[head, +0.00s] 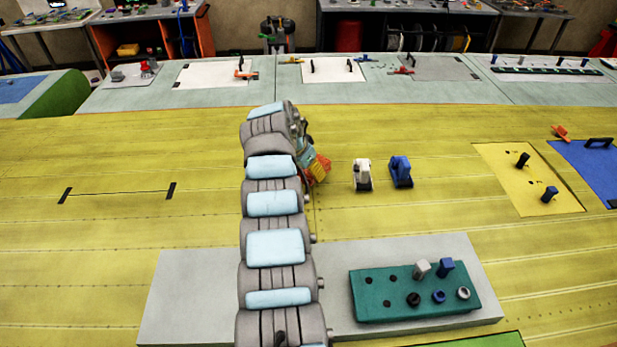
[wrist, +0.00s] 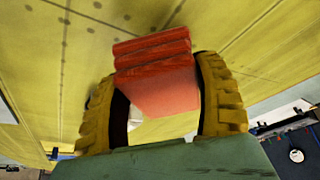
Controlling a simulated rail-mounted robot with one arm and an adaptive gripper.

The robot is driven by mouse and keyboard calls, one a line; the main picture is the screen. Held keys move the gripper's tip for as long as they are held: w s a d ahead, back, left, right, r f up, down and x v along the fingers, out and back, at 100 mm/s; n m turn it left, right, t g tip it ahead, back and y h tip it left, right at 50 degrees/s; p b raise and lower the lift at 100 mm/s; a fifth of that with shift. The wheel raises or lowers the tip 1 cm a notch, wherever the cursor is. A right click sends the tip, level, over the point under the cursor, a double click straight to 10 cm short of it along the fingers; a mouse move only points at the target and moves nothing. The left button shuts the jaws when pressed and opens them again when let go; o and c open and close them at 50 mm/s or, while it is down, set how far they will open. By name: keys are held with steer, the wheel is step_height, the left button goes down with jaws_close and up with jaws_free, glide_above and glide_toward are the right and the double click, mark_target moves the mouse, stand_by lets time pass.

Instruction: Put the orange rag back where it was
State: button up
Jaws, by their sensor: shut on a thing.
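The orange rag (head: 321,169) is partly hidden behind my arm in the head view. In the wrist view the folded, red-orange rag (wrist: 158,80) lies between the two ribbed yellow fingers. My gripper (wrist: 160,72) is shut on the rag. In the head view my gripper (head: 308,158) shows just right of my arm, over the yellow wing skin. I cannot tell whether the rag touches the skin.
A white tool (head: 362,174) and a blue tool (head: 401,171) stand on the yellow skin (head: 420,215) right of the rag. A teal block (head: 385,308) with pegs and holes sits on a grey plate at the front. Open skin lies left of my arm.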

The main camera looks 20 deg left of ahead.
steer(key=shift+f, duration=0.1)
steer(key=shift+w+f+p, duration=0.1)
steer(key=shift+f+p, duration=0.35)
steer(key=shift+f, duration=1.25)
steer(key=shift+f, duration=0.15)
steer(key=o, duration=1)
steer(key=shift+o, duration=0.2)
steer(key=shift+r, duration=0.25)
steer(key=shift+r, duration=0.15)
steer(key=b+v, duration=0.1)
steer(key=v, duration=1)
steer(key=shift+r+b, duration=0.3)
steer(key=shift+b, duration=0.1)
